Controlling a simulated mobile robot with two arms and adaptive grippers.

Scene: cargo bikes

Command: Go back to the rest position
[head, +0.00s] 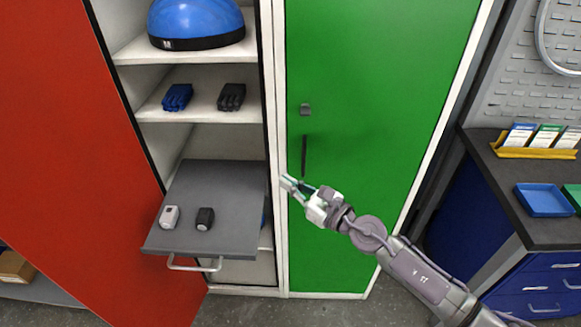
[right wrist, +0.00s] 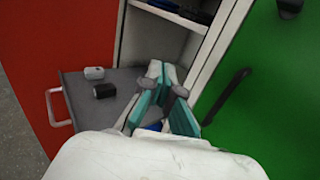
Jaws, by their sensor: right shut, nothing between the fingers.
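My right gripper (head: 291,184) is shut and empty in the head view, in front of the frame between the open compartment and the green door (head: 375,120). In the right wrist view its teal fingers (right wrist: 166,85) point toward the cabinet, with nothing between them. The right arm reaches in from the lower right. The grey pull-out shelf (head: 215,185) is out, to the left of the gripper. A white small device (head: 169,217) and a black one (head: 205,219) lie on it. My left gripper is not in view.
The red door (head: 85,130) stands open at left. A dark workbench (head: 500,180) with a blue tray (head: 545,200) stands at right. Floor shows below the green door.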

